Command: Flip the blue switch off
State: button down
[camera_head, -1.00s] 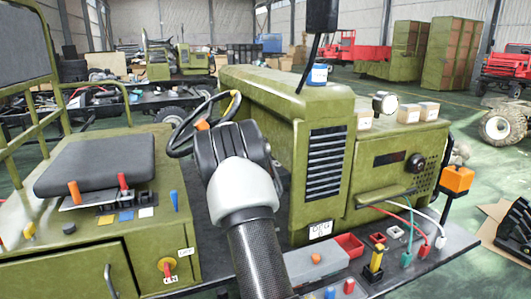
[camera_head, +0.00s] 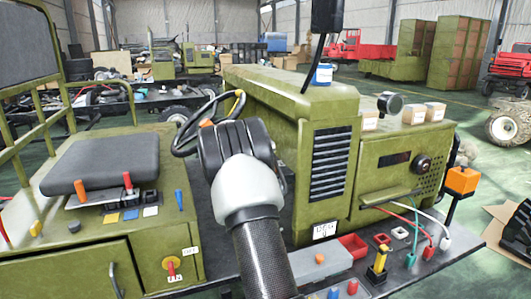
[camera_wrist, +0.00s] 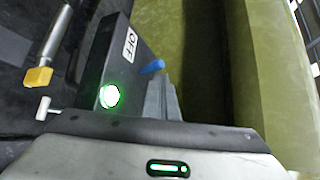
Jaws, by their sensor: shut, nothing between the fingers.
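In the wrist view a small blue switch lever (camera_wrist: 152,67) sticks out from the side of a dark box (camera_wrist: 125,55). The box has a white OFF label (camera_wrist: 130,44) and a lit green round light (camera_wrist: 110,96). My gripper (camera_wrist: 163,90) is shut and empty, its grey fingers just below the blue lever in the picture; I cannot tell whether they touch it. In the head view my arm hides the fingers and this box. Another blue lever (camera_head: 179,200) stands on the green seat console at the left.
A yellow-tipped lever (camera_wrist: 38,78) and a white-tipped lever (camera_wrist: 44,108) lie left of the box. A green panel (camera_wrist: 215,70) rises close on the right. The head view shows a steering wheel (camera_head: 186,140) and the green engine hood (camera_head: 285,95).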

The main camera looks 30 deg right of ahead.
jog(key=shift+w+a+r, duration=0.15)
jog(key=shift+w+a, duration=0.1)
jog(key=shift+a, duration=0.2)
jog(key=shift+s+a+r, duration=0.1)
jog(key=shift+a, duration=0.15)
jog(key=b+v, duration=0.1)
jog(key=v, duration=1.5)
jog(key=shift+s+b, duration=0.3)
jog(key=shift+s, duration=0.2)
jog(key=shift+d, duration=0.15)
